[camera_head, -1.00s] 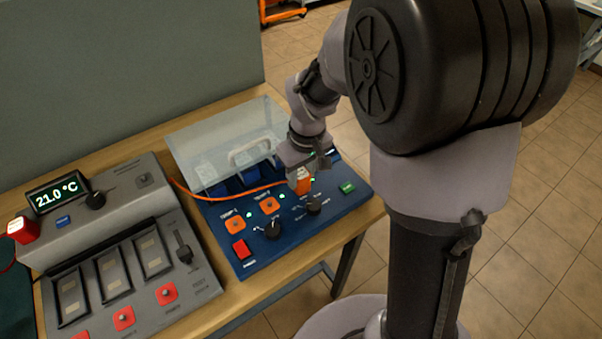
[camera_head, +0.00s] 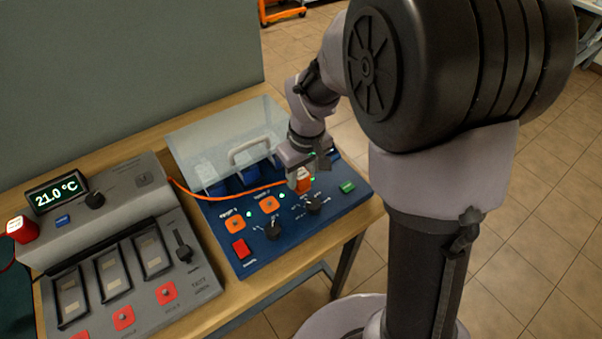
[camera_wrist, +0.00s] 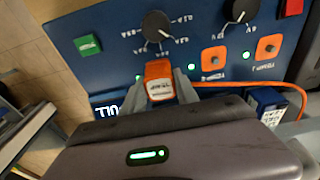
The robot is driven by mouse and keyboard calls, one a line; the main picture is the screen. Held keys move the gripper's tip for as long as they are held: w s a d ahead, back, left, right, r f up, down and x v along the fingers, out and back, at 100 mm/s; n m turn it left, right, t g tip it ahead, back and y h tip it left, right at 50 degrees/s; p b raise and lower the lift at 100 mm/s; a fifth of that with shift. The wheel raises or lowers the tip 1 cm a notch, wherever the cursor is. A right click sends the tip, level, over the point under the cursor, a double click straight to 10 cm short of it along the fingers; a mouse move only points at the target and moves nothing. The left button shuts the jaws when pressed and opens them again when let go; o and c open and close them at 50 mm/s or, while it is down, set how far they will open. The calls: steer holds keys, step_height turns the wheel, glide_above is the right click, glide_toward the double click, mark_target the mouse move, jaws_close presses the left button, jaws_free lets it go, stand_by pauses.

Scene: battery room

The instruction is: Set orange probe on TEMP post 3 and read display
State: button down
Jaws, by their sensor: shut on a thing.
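My gripper (camera_wrist: 158,90) is shut on the orange probe (camera_wrist: 159,72), which has a pale label and stands over the blue panel (camera_head: 255,222). It hides what is under the probe, so I cannot tell whether the probe touches a post. Two orange posts, TEMP 1 (camera_head: 235,224) and TEMP 2 (camera_head: 269,205), are bare, in a row with the probe. They also show in the wrist view (camera_wrist: 268,48). An orange cable (camera_head: 235,195) runs from the panel's left side to the probe. The display (camera_head: 57,192) on the grey unit reads 21.0 °C.
Black knobs (camera_head: 273,229), a red switch (camera_head: 241,249) and a green button (camera_head: 347,187) sit on the blue panel near the gripper. A clear raised cover with a white handle (camera_head: 250,151) stands behind. The grey unit (camera_head: 190,275) is at left.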

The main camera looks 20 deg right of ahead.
mark_target(304, 177)
steer(key=shift+f+b, duration=0.35)
steer(key=shift+f, duration=0.15)
steer(key=c, duration=1.2)
jaws_free()
steer(key=r+p, duration=0.3)
steer(key=s+r+p, duration=0.1)
steer(key=r+p, duration=0.2)
steer(key=r, duration=0.1)
steer(key=r+p, duration=0.3)
steer(key=r, duration=0.1)
steer(key=shift+s+d+r, duration=0.1)
steer(key=shift+s+d, duration=0.05)
steer(key=shift+d, duration=0.05)
